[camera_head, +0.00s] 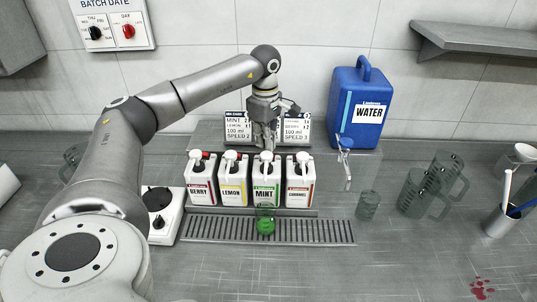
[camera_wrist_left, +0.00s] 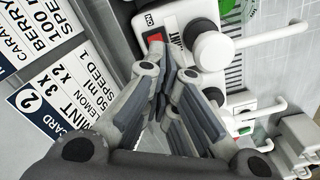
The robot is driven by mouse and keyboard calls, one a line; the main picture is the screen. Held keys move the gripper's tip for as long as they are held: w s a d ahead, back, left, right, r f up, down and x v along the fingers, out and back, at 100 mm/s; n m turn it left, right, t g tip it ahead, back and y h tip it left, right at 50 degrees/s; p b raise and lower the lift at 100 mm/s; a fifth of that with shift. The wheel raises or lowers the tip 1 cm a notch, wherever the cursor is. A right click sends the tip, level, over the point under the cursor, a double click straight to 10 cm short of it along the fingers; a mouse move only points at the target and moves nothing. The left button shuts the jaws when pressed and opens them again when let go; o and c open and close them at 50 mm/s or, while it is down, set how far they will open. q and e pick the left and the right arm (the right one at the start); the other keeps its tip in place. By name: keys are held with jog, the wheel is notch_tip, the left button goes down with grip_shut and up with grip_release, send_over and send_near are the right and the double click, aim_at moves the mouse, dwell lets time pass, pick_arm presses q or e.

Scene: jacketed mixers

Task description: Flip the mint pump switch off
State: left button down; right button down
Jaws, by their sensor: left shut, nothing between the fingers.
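The mint pump (camera_head: 266,181) is a white bottle with a green-edged MINT label, third from the left in a row of similar pumps. In the left wrist view, a red switch (camera_wrist_left: 170,28) with an ON mark beside it shows on its white top, next to a round white pump knob (camera_wrist_left: 211,50). My left gripper (camera_head: 264,147) points down at the back of the mint pump's top. In the wrist view, its fingertips (camera_wrist_left: 156,44) are together and empty, close to the red switch; contact cannot be told. My right gripper is not in view.
Berry (camera_head: 200,181), lemon (camera_head: 233,183) and caramel (camera_head: 300,184) pumps flank it closely. Recipe cards (camera_head: 236,128) stand behind. A glass with green liquid (camera_head: 265,226) is on the drip grate (camera_head: 330,232). A blue water jug (camera_head: 358,110) stands at right. The front counter is mostly clear.

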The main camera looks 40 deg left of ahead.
pick_arm(q)
jog(key=shift+f+b, duration=0.85)
jog(key=shift+f, duration=0.7)
dwell(0.7)
jog(key=shift+r, duration=0.15)
jog(key=shift+r+p, duration=0.95)
jog(key=shift+p, duration=0.05)
jog(key=shift+r+p, duration=1.95)
jog(key=shift+r, duration=0.55)
